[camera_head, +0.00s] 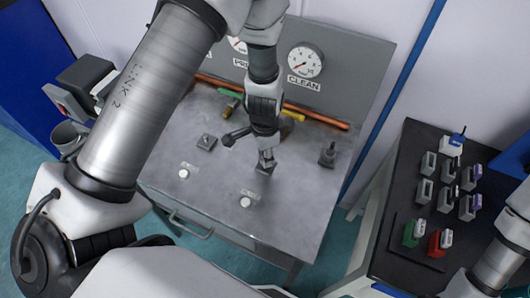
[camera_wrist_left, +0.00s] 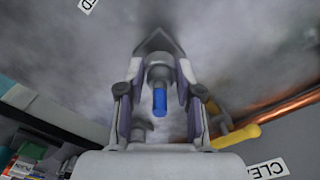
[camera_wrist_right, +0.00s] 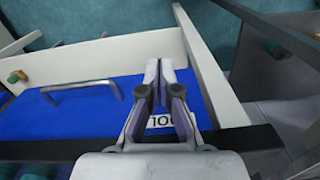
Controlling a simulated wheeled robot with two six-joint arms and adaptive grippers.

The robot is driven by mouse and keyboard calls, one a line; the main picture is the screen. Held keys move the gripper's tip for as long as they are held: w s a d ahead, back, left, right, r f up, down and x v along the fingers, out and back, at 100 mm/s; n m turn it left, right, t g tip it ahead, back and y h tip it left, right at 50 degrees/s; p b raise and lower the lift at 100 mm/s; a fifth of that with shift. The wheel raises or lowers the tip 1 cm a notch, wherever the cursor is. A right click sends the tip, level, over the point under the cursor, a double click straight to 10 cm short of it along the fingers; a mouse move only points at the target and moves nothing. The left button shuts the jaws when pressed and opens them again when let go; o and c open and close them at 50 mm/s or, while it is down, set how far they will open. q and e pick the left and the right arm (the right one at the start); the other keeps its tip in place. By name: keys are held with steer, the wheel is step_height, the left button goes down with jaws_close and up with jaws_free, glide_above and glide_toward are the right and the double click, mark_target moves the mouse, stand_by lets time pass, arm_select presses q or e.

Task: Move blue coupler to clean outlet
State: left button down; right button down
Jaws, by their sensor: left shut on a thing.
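My left gripper (camera_head: 266,158) is over the middle of the grey bench (camera_head: 222,175), directly above a dark square base (camera_head: 265,169). In the left wrist view, its two fingers are closed around a grey fitting with the blue coupler (camera_wrist_left: 160,101) showing between them. The dark base (camera_wrist_left: 159,40) shows just beyond the fingertips; I cannot tell whether the fitting touches it. The CLEAN gauge (camera_head: 304,60) is on the back panel, with a dark fitting (camera_head: 328,155) on the bench at right. My right gripper (camera_wrist_right: 162,66) is shut and empty, its fingertips together.
Another dark square base (camera_head: 206,142) is on the bench at left. Two round white knobs (camera_head: 184,173) (camera_head: 245,202) sit near the front. A copper pipe (camera_head: 325,120) runs along the back. A black table (camera_head: 397,190) with several small blocks stands at right.

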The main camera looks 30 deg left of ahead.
arm_select(q)
steer(key=shift+f+b, duration=0.7)
steer(key=shift+f, duration=0.1)
steer(key=c, duration=0.7)
jaws_free()
steer(key=shift+r, duration=0.1)
step_height(320, 180, up, 5)
steer(key=p, duration=0.4)
steer(key=shift+s, duration=0.1)
